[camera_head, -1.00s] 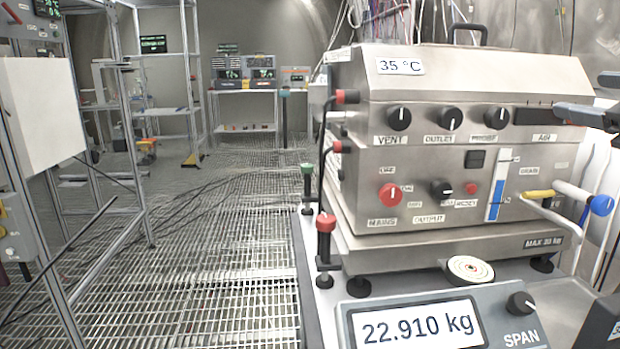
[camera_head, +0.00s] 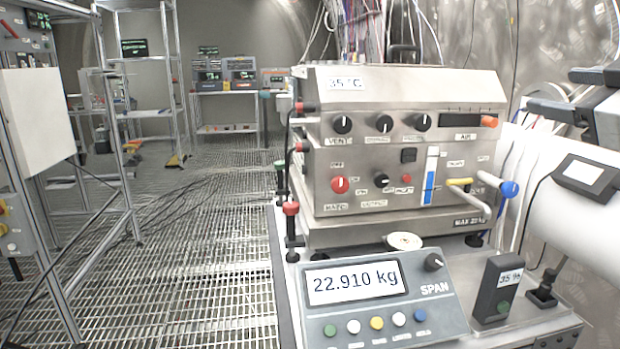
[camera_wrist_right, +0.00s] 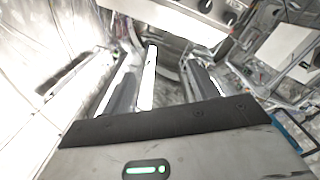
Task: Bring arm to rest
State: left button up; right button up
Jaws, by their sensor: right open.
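My right gripper (camera_head: 552,90) is at the right edge of the head view, with two dark fingers spread apart and nothing seen between them. It is in front of the bright curved wall, to the right of the steel instrument box (camera_head: 375,190), and apart from it in the picture. The right wrist view shows the same gripper (camera_wrist_right: 160,72) with its two fingers apart and a bright bar in the background between them. My left gripper is in neither view.
The box stands on a scale whose display unit (camera_head: 380,290) reads 22.910 kg. A small dark device (camera_head: 497,288) and a black clamp (camera_head: 542,291) are at its right. Shelf frames stand at left; the grated floor (camera_head: 180,270) between is mostly clear, with cables.

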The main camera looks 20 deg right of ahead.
jog(key=w+a+f+m+g, duration=0.1)
jog(key=w+f+g, duration=0.1)
jog(key=f, duration=0.7)
jog(key=w+f+g, duration=0.2)
jog(key=f, duration=0.7)
jog(key=s+a+f+m+g, duration=0.1)
jog(key=a+f+g, duration=0.15)
jog(key=f, duration=0.55)
jog(key=s+a+f+g, duration=0.2)
jog(key=a+f, duration=0.1)
jog(key=f, duration=0.5)
jog(key=s+a+f+m+g+y, duration=0.15)
jog(key=s+a+f+g, duration=0.45)
jog(key=s+a+f, duration=1.1)
jog(key=w+a+f+t+y, duration=0.2)
jog(key=w+a+t+y, duration=0.2)
jog(key=w+a+t, duration=0.3)
jog(key=shift+w+f+p, duration=0.3)
jog(key=shift+f, duration=0.05)
